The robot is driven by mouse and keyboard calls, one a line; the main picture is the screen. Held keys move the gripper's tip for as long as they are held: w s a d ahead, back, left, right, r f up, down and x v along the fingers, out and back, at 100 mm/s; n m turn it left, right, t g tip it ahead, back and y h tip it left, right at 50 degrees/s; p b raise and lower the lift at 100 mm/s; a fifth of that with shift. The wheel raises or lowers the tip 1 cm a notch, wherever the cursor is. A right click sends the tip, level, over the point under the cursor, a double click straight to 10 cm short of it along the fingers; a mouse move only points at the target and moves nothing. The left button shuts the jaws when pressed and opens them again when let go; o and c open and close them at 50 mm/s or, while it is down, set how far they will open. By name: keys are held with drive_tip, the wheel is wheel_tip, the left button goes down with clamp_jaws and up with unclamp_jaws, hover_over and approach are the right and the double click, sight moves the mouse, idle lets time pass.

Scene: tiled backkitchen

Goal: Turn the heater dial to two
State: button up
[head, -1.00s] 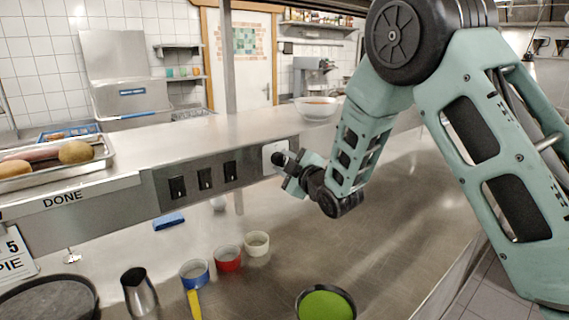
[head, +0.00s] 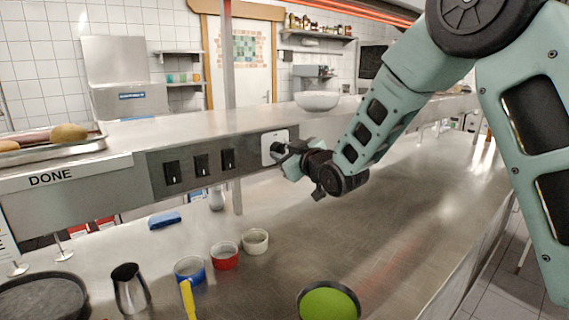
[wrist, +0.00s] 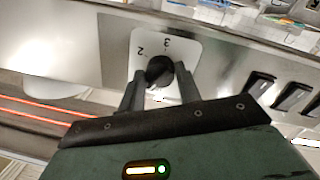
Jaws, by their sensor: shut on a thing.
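The heater dial is a round black knob (wrist: 160,72) on a white plate (wrist: 139,42) with the printed figures 2 and 3 in sight. My gripper (wrist: 161,84) is shut on the knob, one finger on each side. The fingers and the knob hide part of the plate's markings, and I cannot tell which figure the knob points to. In the head view the white plate (head: 267,147) sits on the front of the steel shelf, and my gripper (head: 280,153) meets it from the right. Heater bars (head: 370,12) glow red overhead.
Black switches (head: 200,165) sit left of the plate. A white bowl (head: 317,101) and a food tray (head: 55,150) stand on the shelf. Cups, a steel jug (head: 130,289) and a green-filled pan (head: 328,303) stand on the counter below. The counter's right side is clear.

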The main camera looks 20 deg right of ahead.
drive_tip(key=m+b, duration=0.2)
drive_tip(key=m, duration=0.1)
drive_tip(key=shift+f+m+g+y, duration=0.2)
drive_tip(key=shift+m+g+y, duration=0.1)
drive_tip(key=m, duration=0.4)
drive_tip(key=shift+r+b, duration=0.15)
drive_tip(key=shift+b, duration=0.15)
drive_tip(key=m+y+p, duration=0.1)
drive_tip(key=m, duration=0.4)
drive_tip(key=shift+r+g+p, duration=0.1)
drive_tip(key=shift+g+p, duration=0.2)
drive_tip(key=shift+m+y+p, duration=0.3)
drive_tip(key=shift+m+p, duration=0.5)
drive_tip(key=shift+m, duration=0.8)
drive_tip(key=o, duration=1)
drive_tip(key=shift+c, duration=0.2)
drive_tip(key=b+v, duration=0.2)
drive_tip(key=v, duration=1.5)
drive_tip(key=shift+s+d+b, duration=0.2)
drive_tip(key=shift+b, duration=0.15)
